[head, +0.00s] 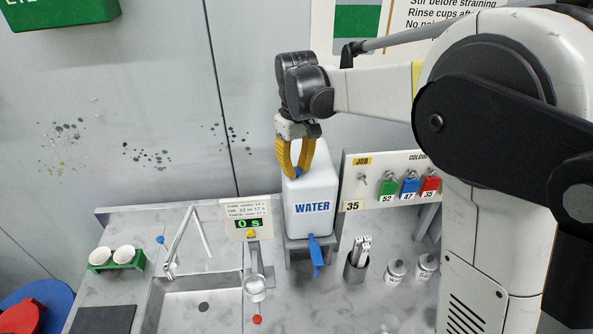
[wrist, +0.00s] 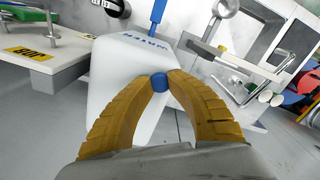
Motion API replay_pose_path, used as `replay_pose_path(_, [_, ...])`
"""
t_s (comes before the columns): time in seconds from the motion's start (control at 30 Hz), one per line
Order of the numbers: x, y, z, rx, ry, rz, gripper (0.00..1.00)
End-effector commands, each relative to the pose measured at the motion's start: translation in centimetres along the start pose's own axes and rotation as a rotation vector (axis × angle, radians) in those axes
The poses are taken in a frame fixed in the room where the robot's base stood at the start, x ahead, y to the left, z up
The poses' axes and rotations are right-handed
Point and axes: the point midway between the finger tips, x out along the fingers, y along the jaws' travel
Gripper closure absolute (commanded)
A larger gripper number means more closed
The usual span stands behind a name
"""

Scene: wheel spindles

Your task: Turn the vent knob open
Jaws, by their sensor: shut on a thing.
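The white water container (head: 310,207) with blue WATER lettering stands on a grey stand at the back of the counter. The blue vent knob (head: 299,172) is on its top, mostly hidden by a finger in the head view. In the wrist view the round blue knob (wrist: 159,82) sits between the two yellow fingertips. My gripper (wrist: 160,80) is shut on the knob, with a fingertip touching each side. In the head view my gripper (head: 297,170) points down onto the container's top. A blue tap (head: 316,255) is on the container's front.
A timer sign (head: 248,222) reading 0 s and a sink (head: 200,305) are to the left. A board with coloured padlocks (head: 388,188) is close on the right. A holder (head: 356,268) and jars (head: 396,271) stand on the counter at front right.

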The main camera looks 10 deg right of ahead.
Motion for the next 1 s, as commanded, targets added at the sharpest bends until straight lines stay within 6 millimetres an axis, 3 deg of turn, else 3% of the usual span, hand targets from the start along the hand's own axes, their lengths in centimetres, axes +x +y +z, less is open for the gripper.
replay_pose_path(0.4, [0.14,-0.03,0.08,-0.225,-0.002,-0.001,1.00])
replay_pose_path(1.0, [0.10,-0.04,0.07,-0.270,-0.002,-0.001,1.00])
